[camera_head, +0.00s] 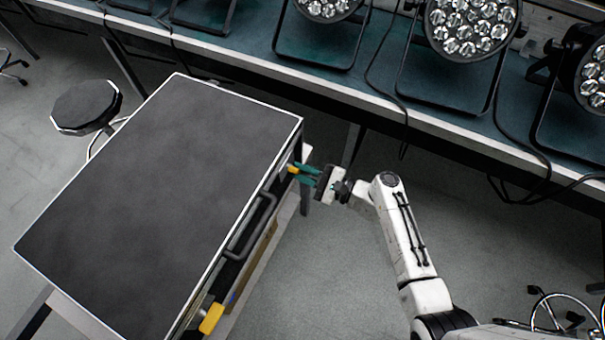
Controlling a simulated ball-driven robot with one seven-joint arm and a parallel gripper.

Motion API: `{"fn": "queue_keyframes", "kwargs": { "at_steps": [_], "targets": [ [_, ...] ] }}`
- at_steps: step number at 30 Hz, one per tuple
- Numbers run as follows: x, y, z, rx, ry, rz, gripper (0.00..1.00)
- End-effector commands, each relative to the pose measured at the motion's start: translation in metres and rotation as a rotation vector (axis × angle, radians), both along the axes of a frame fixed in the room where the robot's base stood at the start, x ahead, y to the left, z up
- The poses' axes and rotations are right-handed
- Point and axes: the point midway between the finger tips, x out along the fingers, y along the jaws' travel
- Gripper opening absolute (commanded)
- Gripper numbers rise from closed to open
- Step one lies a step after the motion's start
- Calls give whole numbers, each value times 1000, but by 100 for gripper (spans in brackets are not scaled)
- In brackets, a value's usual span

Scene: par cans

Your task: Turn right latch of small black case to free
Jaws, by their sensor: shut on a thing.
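The black case (155,190) lies flat with its lid down and a pale metal rim around its top. Its front side faces right in the head view and bears a dark handle (250,226). One yellow latch (211,318) shows at the near end of that side. The other yellow latch (292,169) is at the far end. My gripper (297,172), with green fingers, is at this far latch and shut on it. The fingers hide part of the latch, so its exact angle is hard to tell.
A bench (430,124) with several par cans (470,25) and loose cables runs along the back. A round stool (87,106) stands left of the case. The case rests on a light table (73,316). The floor right of the case is open around my arm.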

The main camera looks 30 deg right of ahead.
Motion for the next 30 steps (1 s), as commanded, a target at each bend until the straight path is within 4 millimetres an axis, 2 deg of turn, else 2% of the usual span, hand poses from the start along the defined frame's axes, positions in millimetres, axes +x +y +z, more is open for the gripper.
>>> {"fn": "queue_keyframes", "kwargs": {
  "at_steps": [18, 30],
  "targets": [
    [0, 5, -6, -468, -348, 4, 0],
    [0, 5, -6, -686, -506, 3, 0]
  ]
}}
